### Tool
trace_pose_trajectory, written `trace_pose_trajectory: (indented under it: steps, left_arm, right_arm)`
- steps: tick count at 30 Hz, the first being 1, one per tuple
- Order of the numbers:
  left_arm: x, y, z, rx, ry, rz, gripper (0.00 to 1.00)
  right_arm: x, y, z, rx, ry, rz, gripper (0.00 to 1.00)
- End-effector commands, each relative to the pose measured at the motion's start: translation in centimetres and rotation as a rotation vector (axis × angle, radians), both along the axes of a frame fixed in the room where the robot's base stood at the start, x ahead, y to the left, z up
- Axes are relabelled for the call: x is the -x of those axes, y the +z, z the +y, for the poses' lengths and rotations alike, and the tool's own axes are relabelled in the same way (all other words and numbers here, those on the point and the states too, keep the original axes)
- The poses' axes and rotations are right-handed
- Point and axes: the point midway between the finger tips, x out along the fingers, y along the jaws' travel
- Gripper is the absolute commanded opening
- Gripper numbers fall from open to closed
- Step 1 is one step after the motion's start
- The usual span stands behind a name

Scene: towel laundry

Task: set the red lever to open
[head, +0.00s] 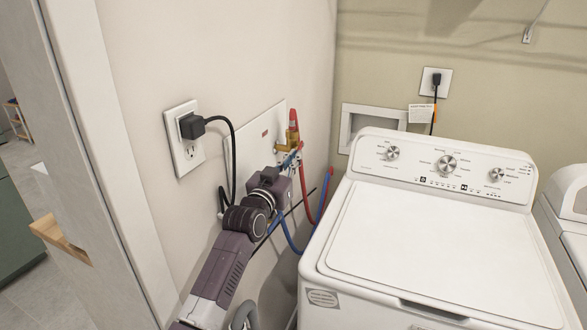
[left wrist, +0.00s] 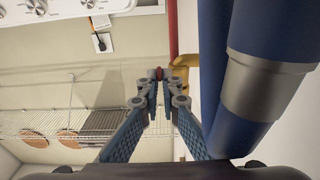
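The red lever (head: 293,118) stands roughly upright on a brass valve (head: 283,145) at the wall box in the head view. My left gripper (head: 296,150) is just below the lever, in front of the valve, and its arm hides part of the box. In the left wrist view, the blue fingers (left wrist: 160,88) have a narrow gap between them. A small red end (left wrist: 158,72) shows at their tips; I cannot tell whether they grip it. Brass (left wrist: 184,72) shows beside the right finger. My right gripper is in neither view.
A red hose (head: 305,195) and a blue hose (head: 325,190) hang close to the gripper. A black plug (head: 193,127) with its cord is left of the box. The white washer (head: 440,230) stands at the right. A wire shelf (left wrist: 60,122) shows in the left wrist view.

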Motion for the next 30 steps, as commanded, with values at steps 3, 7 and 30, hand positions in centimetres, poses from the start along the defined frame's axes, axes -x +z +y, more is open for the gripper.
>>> trace_pose_trajectory:
  steps: [3,7,30]
  left_arm:
    - [-0.02,-0.08,0.03,0.004,0.000,-0.011,0.00]
    - [-0.01,0.05,0.03,0.005,0.000,-0.012,0.00]
    - [0.75,-0.21,0.24,0.004,0.000,-0.010,0.22]
  right_arm:
    - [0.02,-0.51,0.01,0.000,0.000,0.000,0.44]
    - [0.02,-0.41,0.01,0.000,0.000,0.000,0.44]
    - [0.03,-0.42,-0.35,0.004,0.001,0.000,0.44]
